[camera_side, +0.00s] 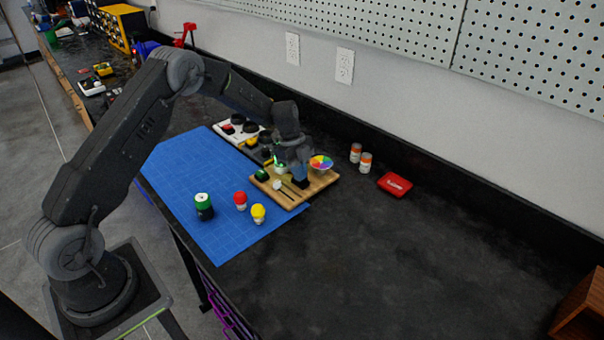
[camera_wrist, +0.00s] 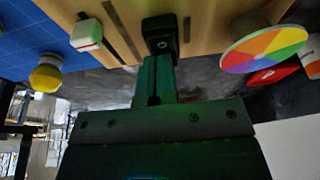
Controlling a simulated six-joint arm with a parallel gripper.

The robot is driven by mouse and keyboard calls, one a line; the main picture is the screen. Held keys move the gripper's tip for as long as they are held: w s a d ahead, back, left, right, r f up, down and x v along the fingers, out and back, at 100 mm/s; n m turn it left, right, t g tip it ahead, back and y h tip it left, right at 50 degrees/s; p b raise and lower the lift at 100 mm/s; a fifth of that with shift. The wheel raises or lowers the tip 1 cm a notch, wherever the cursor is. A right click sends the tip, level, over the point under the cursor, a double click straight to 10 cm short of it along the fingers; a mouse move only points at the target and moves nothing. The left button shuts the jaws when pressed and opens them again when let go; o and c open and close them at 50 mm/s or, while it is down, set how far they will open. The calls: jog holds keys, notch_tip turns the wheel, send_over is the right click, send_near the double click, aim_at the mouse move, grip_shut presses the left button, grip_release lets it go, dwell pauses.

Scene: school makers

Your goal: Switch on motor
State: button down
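A wooden board (camera_side: 322,183) lies on the bench, partly over the blue mat. A disc with rainbow sectors (camera_side: 320,162) stands at its right part; it is large at the right of the wrist view (camera_wrist: 265,48). I cannot make out the motor itself. A small white-topped piece (camera_side: 277,186) sits on the board beside dark slots and also shows in the wrist view (camera_wrist: 86,33). My gripper (camera_side: 300,180) points down low over the board, between that piece and the disc. Its fingers (camera_wrist: 160,38) look closed together with nothing visible between them. Contact with the board is unclear.
A green-topped cylinder (camera_side: 204,206), a red bulb (camera_side: 240,201) and a yellow bulb (camera_side: 258,213) stand on the blue mat (camera_side: 190,165). Two small bottles (camera_side: 365,162) and a red case (camera_side: 395,184) stand right of the board.

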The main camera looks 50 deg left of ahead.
jog(key=shift+s+a+f, duration=0.2)
jog(key=shift+a+f, duration=0.1)
jog(key=shift+a, duration=0.05)
jog(key=shift+a+r, duration=0.1)
jog(key=shift+r, duration=0.15)
jog(key=a+v, duration=0.1)
jog(key=v, duration=1.2)
jog(key=shift+w+r, duration=0.15)
jog(key=shift+r, duration=0.1)
jog(key=shift+a, duration=0.15)
jog(key=shift+d+r+h, duration=0.2)
jog(key=shift+d+h, duration=0.35)
jog(key=shift+h, duration=0.05)
jog(key=x, duration=1.4)
